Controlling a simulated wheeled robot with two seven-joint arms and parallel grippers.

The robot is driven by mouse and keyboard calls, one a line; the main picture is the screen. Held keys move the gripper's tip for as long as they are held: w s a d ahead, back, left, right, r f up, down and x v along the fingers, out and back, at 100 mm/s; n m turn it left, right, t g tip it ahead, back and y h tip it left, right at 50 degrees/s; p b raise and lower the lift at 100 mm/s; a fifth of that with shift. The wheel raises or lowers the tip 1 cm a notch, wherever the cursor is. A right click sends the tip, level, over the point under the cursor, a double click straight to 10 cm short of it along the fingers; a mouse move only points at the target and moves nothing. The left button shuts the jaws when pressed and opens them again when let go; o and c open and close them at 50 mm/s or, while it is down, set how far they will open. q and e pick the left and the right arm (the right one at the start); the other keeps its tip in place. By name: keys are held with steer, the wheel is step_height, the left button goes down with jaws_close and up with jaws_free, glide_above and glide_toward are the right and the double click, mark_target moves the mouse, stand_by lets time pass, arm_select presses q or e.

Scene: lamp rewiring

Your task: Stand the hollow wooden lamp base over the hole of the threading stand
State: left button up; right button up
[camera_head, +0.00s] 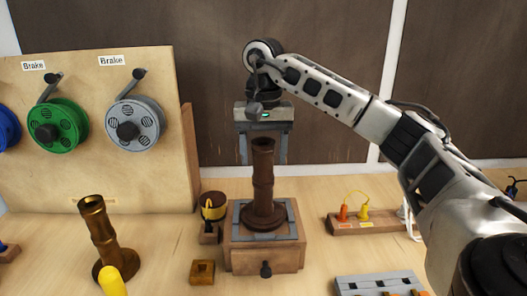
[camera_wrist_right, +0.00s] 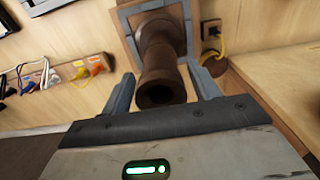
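The dark brown wooden lamp base (camera_head: 263,180) stands upright on the threading stand (camera_head: 265,258), a wooden box with a grey-framed top. Its foot covers the middle of the top, so the hole is hidden. My right gripper (camera_head: 264,158) points down behind and around the top of the lamp base. In the right wrist view the lamp base (camera_wrist_right: 160,75) lies between the two grey fingers (camera_wrist_right: 163,88), with gaps at both sides. The right gripper is open and holds nothing. My left gripper is not in view.
A brass-coloured turned column (camera_head: 102,238) stands at the left, with a yellow rounded thing (camera_head: 112,283) in front. Green (camera_head: 58,125) and grey (camera_head: 135,123) reels hang on a board. A wooden block with plugs (camera_head: 362,222) lies right, a grey slotted tray (camera_head: 380,284) at front right.

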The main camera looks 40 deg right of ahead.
step_height(320, 180, up, 12)
steer(key=shift+r, duration=0.15)
stand_by(0.7)
stand_by(0.5)
